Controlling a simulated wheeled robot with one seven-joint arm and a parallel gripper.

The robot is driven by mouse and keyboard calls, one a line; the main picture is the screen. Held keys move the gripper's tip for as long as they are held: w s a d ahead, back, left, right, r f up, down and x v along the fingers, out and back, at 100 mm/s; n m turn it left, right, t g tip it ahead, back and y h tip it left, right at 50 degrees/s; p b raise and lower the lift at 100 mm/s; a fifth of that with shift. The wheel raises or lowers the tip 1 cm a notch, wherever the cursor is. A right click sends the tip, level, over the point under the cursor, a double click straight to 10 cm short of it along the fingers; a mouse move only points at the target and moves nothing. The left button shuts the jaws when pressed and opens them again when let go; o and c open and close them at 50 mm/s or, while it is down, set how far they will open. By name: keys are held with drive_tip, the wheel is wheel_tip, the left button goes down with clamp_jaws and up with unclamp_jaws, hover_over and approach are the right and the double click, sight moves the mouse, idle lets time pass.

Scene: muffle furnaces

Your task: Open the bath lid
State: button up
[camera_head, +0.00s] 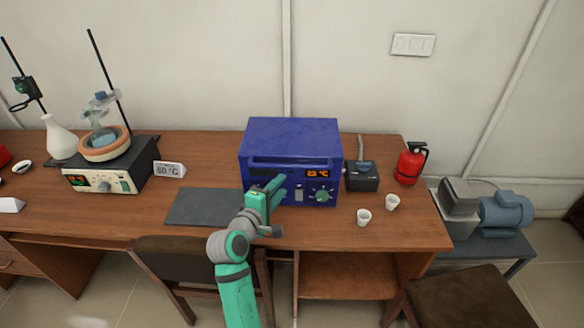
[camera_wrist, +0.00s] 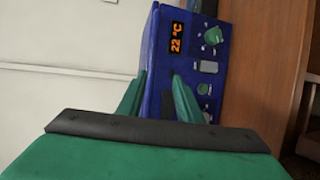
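A blue box-shaped unit (camera_head: 290,138) stands on the desk, with a bar handle (camera_head: 293,163) across its upper front, an orange display and knobs. Its lid or door looks shut. In the wrist view the unit (camera_wrist: 212,75) appears turned on its side, its display reading 22 °C. My gripper (camera_head: 274,190) is in front of the left part of its front panel. In the wrist view my gripper (camera_wrist: 158,98) has its two green fingers apart, with nothing seen held between them. Whether the fingertips touch the panel is unclear.
On the left a heater with a round brown-rimmed bath (camera_head: 105,143) stands beside a white flask (camera_head: 60,137) and a 60 °C card (camera_head: 169,170). A dark mat (camera_head: 203,207) lies left of the unit.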

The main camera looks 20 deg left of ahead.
sight(291, 168)
drive_tip(key=x, duration=0.3)
drive_tip(key=r+x, duration=0.1)
drive_tip(key=x, duration=0.7)
drive_tip(key=shift+w+a+r, duration=0.1)
drive_tip(key=shift+a+r, duration=0.15)
drive_tip(key=shift+r, duration=0.05)
clamp_jaws()
